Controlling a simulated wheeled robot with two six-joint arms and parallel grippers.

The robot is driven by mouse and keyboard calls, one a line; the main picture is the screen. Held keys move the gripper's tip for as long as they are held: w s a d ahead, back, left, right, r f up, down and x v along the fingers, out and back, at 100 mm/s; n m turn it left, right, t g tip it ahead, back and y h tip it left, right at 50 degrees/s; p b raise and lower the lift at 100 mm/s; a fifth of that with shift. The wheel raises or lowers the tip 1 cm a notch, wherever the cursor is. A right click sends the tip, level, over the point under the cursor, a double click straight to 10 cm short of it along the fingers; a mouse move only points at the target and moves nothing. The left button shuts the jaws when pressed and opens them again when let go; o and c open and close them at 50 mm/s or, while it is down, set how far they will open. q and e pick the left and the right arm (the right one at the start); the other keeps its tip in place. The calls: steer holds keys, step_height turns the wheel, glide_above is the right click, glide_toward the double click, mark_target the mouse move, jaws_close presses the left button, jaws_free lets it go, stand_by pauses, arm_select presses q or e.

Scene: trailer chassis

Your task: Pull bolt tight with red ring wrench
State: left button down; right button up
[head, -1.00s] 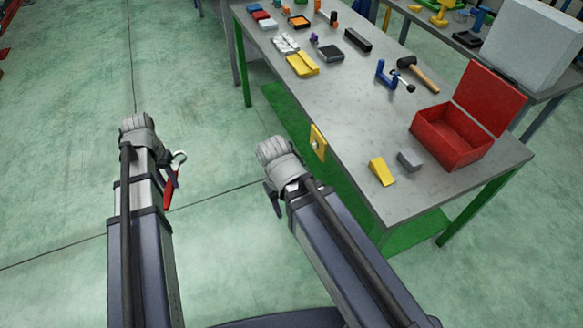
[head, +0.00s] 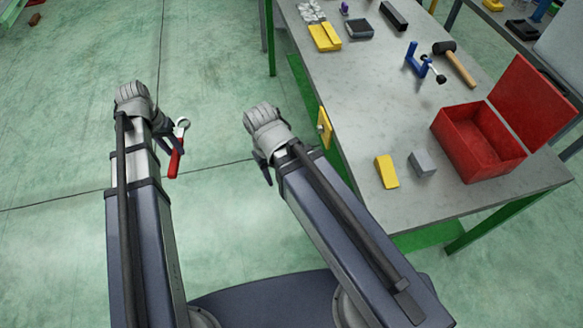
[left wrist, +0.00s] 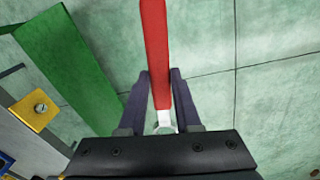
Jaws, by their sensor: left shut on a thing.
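The red ring wrench (head: 175,162) is in my left gripper (head: 172,146), its metal ring end pointing up in the head view. In the left wrist view, the fingers of my left gripper (left wrist: 161,74) flank the red handle (left wrist: 154,40), and a metal end shows near the palm. The bolt (head: 321,128) sits on a yellow plate (head: 325,120) at the table's side edge. The bolt also shows in the left wrist view (left wrist: 41,108), apart from the wrench. My right gripper (head: 265,172) hangs near the plate; its finger opening is hidden.
The grey table (head: 345,90) stands at the right. On it are a red open box (head: 455,135), a yellow block (head: 387,172), a grey block (head: 422,163), a blue clamp (head: 415,60) and a mallet (head: 458,66).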

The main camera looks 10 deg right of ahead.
arm_select(q)
steer(key=d+f+h+b, duration=0.5)
steer(key=d+f+b, duration=0.1)
steer(key=d+b, duration=0.6)
steer(key=d+f+m+h+b, duration=0.1)
steer(key=d+f+h+b, duration=0.5)
steer(key=d+b, duration=0.6)
steer(key=s+d+f+m+h+b, duration=0.1)
steer(key=d+f+h+b, duration=0.4)
steer(key=d+b, duration=0.8)
steer(key=shift+f+h+b, duration=0.4)
steer(key=shift+f+b, duration=0.15)
steer(key=shift+f, duration=0.25)
arm_select(e)
step_height(320, 180, down, 40)
steer(key=shift+d+f, duration=0.15)
steer(key=shift+f, duration=0.1)
arm_select(q)
steer(key=shift+s, duration=0.1)
steer(key=d, duration=0.6)
steer(key=shift+d, duration=0.3)
arm_select(e)
steer(key=shift+f, duration=0.1)
arm_select(q)
steer(key=shift+s+d, duration=0.1)
steer(key=shift+d, duration=0.65)
